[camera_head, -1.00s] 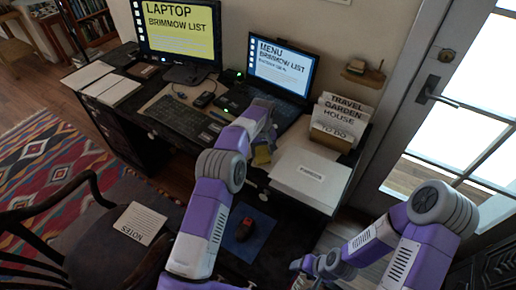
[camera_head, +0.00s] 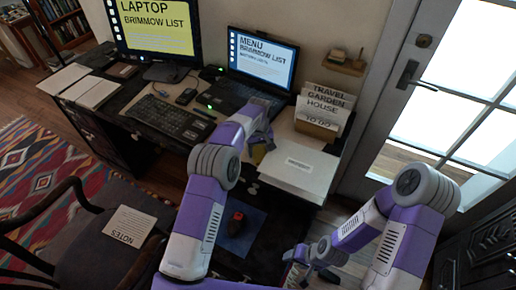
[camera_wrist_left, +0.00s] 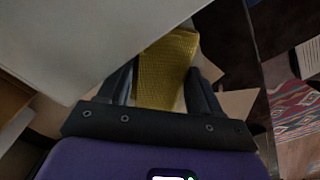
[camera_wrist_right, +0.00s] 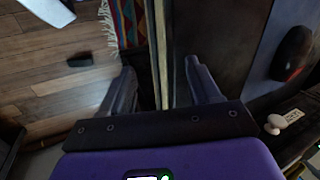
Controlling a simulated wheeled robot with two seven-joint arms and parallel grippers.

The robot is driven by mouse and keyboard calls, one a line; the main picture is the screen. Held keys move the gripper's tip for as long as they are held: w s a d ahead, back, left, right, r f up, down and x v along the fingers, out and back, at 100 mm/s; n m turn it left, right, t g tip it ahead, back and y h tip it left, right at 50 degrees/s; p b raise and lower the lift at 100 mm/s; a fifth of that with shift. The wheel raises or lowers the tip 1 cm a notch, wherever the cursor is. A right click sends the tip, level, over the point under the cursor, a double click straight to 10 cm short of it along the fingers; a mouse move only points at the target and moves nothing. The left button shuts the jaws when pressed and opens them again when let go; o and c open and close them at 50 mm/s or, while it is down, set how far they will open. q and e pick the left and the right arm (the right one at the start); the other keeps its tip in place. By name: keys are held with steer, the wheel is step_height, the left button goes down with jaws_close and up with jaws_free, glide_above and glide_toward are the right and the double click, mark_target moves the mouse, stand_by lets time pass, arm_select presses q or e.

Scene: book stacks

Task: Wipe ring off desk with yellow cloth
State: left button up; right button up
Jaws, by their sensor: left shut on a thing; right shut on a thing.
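The yellow cloth (camera_wrist_left: 167,68) is between the fingers of my left gripper (camera_wrist_left: 165,78) in the left wrist view. A small part of the cloth (camera_head: 259,154) shows in the head view, at the desk's front right beside the white box. My left gripper (camera_head: 263,140) is shut on it. My right gripper (camera_wrist_right: 156,70) is low in front of the desk, shut on a thin upright panel with a light brown edge (camera_wrist_right: 158,50).
A white box (camera_head: 302,168) and a card holder (camera_head: 318,128) stand at the desk's right. A laptop (camera_head: 258,65), a keyboard (camera_head: 170,118) and a monitor (camera_head: 155,30) stand further left. A dark mouse (camera_head: 236,223) lies on a blue mat below. A chair (camera_head: 75,235) is front left.

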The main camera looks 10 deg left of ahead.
arm_select(q)
steer(key=shift+d+f, duration=0.1)
steer(key=shift+f, duration=0.25)
arm_select(e)
step_height(320, 180, down, 2)
steer(key=shift+d+f, duration=0.1)
steer(key=shift+f, duration=0.1)
arm_select(q)
steer(key=shift+w+r+p, duration=0.1)
steer(key=shift+r+p, duration=0.55)
steer(key=shift+p, duration=0.1)
steer(key=r+p, duration=0.2)
steer(key=w+r+p, duration=0.1)
steer(key=shift+w+a+r+p, duration=0.1)
steer(key=shift+a+r+p, duration=0.1)
steer(key=shift+a+p, duration=0.15)
steer(key=shift+d+r, duration=0.1)
steer(key=shift+r, duration=0.05)
arm_select(e)
steer(key=r, duration=0.2)
steer(key=w+r, duration=0.1)
steer(key=r, duration=0.1)
steer(key=shift+a+r, duration=0.1)
steer(key=shift+a, duration=0.2)
arm_select(q)
steer(key=shift+r+p, duration=0.15)
steer(key=shift+p, duration=0.15)
arm_select(e)
steer(key=shift+r, duration=0.15)
